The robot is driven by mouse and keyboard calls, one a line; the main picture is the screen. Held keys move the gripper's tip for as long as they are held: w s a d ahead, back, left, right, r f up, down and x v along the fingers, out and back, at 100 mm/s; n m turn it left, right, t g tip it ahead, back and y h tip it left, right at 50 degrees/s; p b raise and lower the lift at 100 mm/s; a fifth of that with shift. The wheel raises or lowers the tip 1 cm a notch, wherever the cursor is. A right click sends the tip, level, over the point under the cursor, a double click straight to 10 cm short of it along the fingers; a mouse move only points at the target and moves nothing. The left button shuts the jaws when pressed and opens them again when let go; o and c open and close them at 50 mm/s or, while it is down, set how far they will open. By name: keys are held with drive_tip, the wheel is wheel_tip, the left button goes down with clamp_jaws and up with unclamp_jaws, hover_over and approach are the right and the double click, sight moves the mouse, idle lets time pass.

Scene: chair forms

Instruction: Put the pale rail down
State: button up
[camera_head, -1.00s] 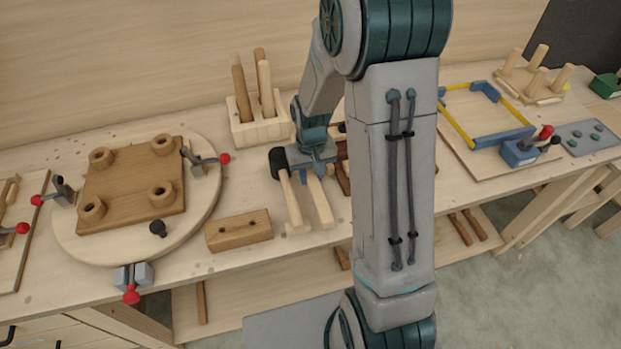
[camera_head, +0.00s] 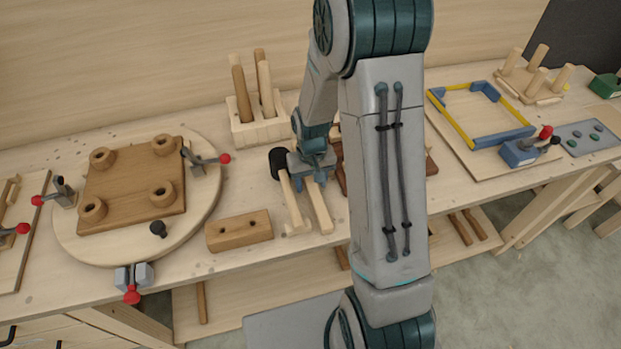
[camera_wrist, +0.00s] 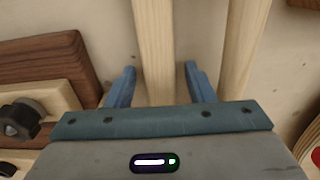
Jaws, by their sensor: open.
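The pale rail (camera_head: 319,207) is a long, light wooden bar lying on the bench top, just right of a pale stick with a dark end. My gripper (camera_head: 314,183) is over the rail's far part. In the wrist view the rail (camera_wrist: 156,45) runs lengthwise between the two blue fingers of my gripper (camera_wrist: 160,85). The fingers are apart, with a gap on each side of the rail. The rail's far end is hidden under my gripper.
The pale stick (camera_head: 289,192) with a dark head (camera_head: 279,160) lies close beside the rail. A brown block with two holes (camera_head: 239,231) is to the left. A peg holder (camera_head: 258,130) stands behind. A round board (camera_head: 207,205) fills the left. Dark wooden pieces (camera_wrist: 50,60) lie close by.

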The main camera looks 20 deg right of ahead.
sight(311, 183)
wheel_tip(311, 183, up, 12)
drive_tip(key=s+r+t, duration=0.1)
drive_tip(key=s+r, duration=0.4)
drive_tip(key=s, duration=0.3)
drive_tip(key=s+r+t, duration=0.2)
drive_tip(key=s+r, duration=0.3)
drive_tip(key=s, duration=0.3)
drive_tip(key=shift+s+a+r+t+b, duration=0.2)
drive_tip(key=shift+s+a+t+b, duration=0.1)
drive_tip(key=shift+b, duration=0.1)
drive_tip(key=shift+c, duration=1.4)
drive_tip(key=shift+a, duration=0.1)
